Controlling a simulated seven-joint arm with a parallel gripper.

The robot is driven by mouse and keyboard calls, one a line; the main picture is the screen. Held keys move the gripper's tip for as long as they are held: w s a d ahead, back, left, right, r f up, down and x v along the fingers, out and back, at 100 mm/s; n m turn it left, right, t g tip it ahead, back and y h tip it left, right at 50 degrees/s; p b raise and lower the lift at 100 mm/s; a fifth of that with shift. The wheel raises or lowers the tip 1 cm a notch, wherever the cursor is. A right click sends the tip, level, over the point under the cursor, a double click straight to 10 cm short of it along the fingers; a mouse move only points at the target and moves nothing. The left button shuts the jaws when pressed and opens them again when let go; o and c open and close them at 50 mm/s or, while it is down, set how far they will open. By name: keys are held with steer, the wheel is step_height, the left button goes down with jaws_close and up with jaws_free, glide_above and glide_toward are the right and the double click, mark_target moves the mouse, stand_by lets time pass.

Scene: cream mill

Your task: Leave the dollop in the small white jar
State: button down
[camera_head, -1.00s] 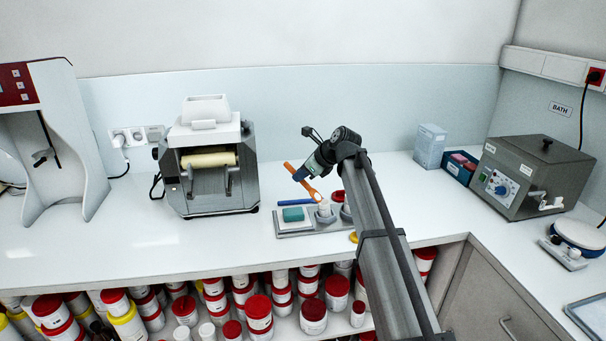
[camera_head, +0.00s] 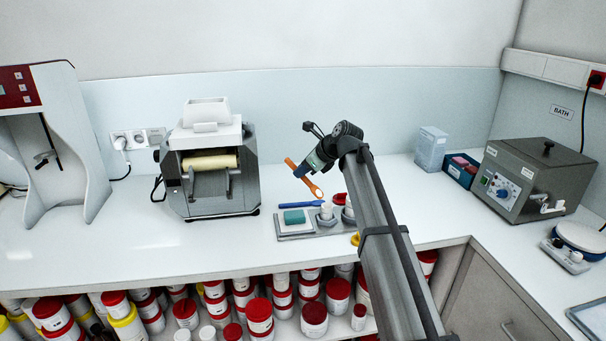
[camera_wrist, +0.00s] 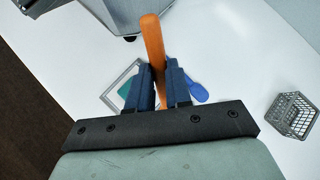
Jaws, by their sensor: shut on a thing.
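My gripper (camera_head: 304,170) is shut on an orange spoon (camera_head: 292,164) and holds it tilted above the grey tray. In the wrist view the orange handle (camera_wrist: 152,42) stands between my two dark blue fingers (camera_wrist: 160,90). The spoon's bowl (camera_head: 317,193) points down to the right, above and apart from the small white jar (camera_head: 326,212). The bowl has a pale middle; I cannot tell whether this is the dollop. The jar's inside is too small to make out. In the wrist view the bowl and jar are hidden.
The grey tray (camera_head: 296,236) also bears a teal block (camera_head: 294,217) and a blue spatula (camera_head: 302,205). A red-topped jar (camera_head: 339,198) stands close to the white jar. A roller mill (camera_head: 212,170) stands left. A wire basket (camera_wrist: 291,115) is right in the wrist view.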

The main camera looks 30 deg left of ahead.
steer(key=shift+r, duration=1.8)
steer(key=w+d+m+t, duration=0.1)
steer(key=w+d+m, duration=0.1)
steer(key=w+d, duration=0.65)
steer(key=w+d+m+t+h, duration=0.15)
steer(key=w+d, duration=0.25)
steer(key=d, duration=0.9)
steer(key=w+d+m+t+y, duration=0.1)
steer(key=w+d, duration=0.5)
steer(key=d, duration=0.5)
steer(key=s+d+f+m+t+h, duration=0.1)
steer(key=s+d+m+h, duration=0.1)
steer(key=d, duration=0.9)
steer(key=s+d+f+m+t+h, duration=0.2)
steer(key=d+m, duration=0.4)
steer(key=d, duration=0.6)
steer(key=s+d+f+m+t+h, duration=0.2)
steer(key=d+m+h, duration=0.2)
steer(key=d, duration=0.8)
steer(key=shift+f+m+h, duration=0.15)
steer(key=shift+m+h, duration=0.2)
steer(key=shift+m, duration=0.1)
steer(key=shift+s+d, duration=0.1)
